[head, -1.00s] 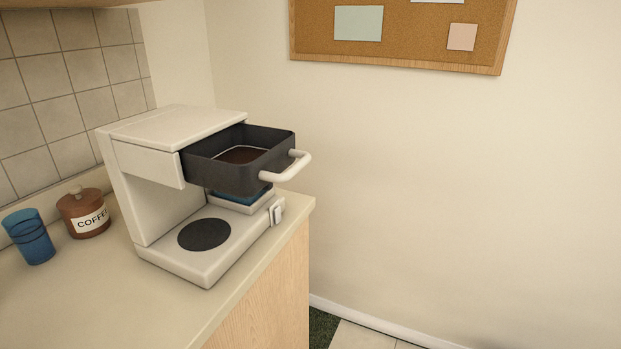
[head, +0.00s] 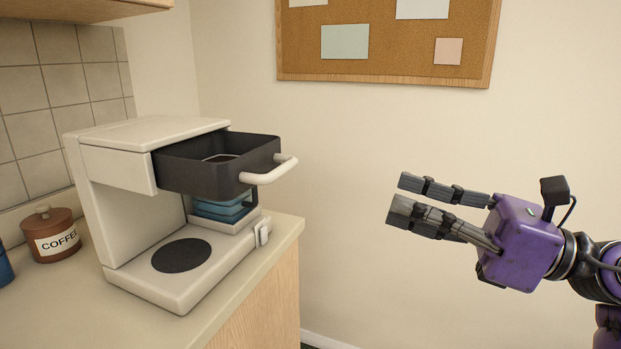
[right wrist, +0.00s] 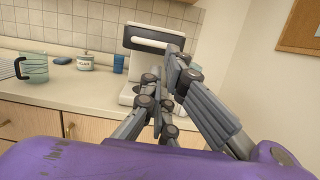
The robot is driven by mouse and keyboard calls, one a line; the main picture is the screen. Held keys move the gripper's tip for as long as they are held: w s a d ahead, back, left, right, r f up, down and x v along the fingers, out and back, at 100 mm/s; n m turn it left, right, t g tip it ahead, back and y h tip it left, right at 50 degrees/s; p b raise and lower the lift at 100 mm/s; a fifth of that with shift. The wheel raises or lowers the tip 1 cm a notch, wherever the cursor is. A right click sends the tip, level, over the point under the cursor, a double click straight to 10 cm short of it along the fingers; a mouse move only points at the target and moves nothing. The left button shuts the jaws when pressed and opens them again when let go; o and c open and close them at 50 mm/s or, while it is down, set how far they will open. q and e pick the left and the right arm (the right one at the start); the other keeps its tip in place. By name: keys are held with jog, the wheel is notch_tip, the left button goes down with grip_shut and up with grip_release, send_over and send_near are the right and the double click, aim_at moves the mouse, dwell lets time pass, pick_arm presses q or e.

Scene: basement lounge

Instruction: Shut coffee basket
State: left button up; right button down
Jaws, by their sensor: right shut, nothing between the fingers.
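The dark coffee basket (head: 215,170) is slid out of the white coffee maker (head: 115,160), with its open top showing and its white handle (head: 270,172) facing right. In the right wrist view the basket (right wrist: 152,33) and its pale handle (right wrist: 150,44) lie beyond the fingers, partly hidden by them. My right gripper (head: 398,196) is shut and empty, to the right of the handle and apart from it, with its fingers pointing left. Its fingers also fill the middle of the right wrist view (right wrist: 168,75). My left gripper is not in view.
A coffee jar (head: 52,238) and the edge of a blue cup (head: 5,265) stand left of the machine. A cork board (head: 400,40) hangs behind. Space between handle and gripper is clear.

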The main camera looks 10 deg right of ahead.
aim_at(290, 169)
jog(key=shift+g, duration=0.3)
jog(key=p+x, duration=0.2)
jog(key=x, duration=1.1)
jog(key=shift+a+r+p, duration=0.1)
jog(key=shift+a+p, duration=0.1)
jog(key=shift+p, duration=0.2)
jog(key=shift+w+a, duration=0.2)
jog(key=shift+a, duration=0.15)
